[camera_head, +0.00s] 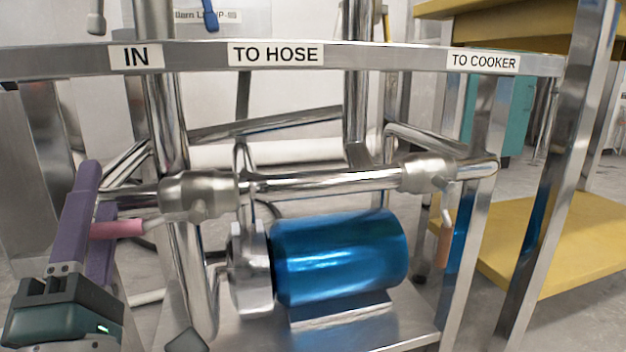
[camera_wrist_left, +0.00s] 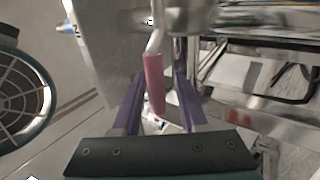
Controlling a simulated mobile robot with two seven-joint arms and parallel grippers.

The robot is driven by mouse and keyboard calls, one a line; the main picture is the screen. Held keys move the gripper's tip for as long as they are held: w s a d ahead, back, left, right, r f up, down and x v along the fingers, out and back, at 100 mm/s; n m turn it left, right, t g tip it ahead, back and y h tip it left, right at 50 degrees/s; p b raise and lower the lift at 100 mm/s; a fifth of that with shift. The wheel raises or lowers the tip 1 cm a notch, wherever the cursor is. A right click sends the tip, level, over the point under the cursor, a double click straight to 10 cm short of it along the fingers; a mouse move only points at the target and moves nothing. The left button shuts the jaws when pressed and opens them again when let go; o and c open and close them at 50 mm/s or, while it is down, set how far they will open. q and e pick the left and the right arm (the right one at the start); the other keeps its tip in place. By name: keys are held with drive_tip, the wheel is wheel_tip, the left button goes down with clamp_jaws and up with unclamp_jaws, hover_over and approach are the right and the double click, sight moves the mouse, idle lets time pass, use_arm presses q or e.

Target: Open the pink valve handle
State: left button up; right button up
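The pink valve handle (camera_head: 118,229) sticks out to the left from a silver valve (camera_head: 200,194) on the horizontal pipe, below the "IN" label (camera_head: 136,57). My left gripper (camera_head: 98,178) has purple fingers and is at the handle's outer end. In the left wrist view, the pink handle (camera_wrist_left: 154,84) lies between the two purple fingers (camera_wrist_left: 159,76), with a gap on each side. The left gripper is open around the handle. Its nearer finger hides the handle's end in the head view.
A blue motor (camera_head: 340,257) sits on a metal shelf below the pipe. A second valve (camera_head: 428,173) with an orange handle (camera_head: 444,245) is at the right, below "TO COOKER" (camera_head: 484,62). Steel frame posts and pipes crowd the space. A yellow shelf (camera_head: 555,240) stands at the right.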

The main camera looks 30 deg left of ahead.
use_arm(q)
drive_tip(key=v, duration=1)
drive_tip(key=shift+r+p, duration=0.1)
drive_tip(key=shift+p, duration=0.3)
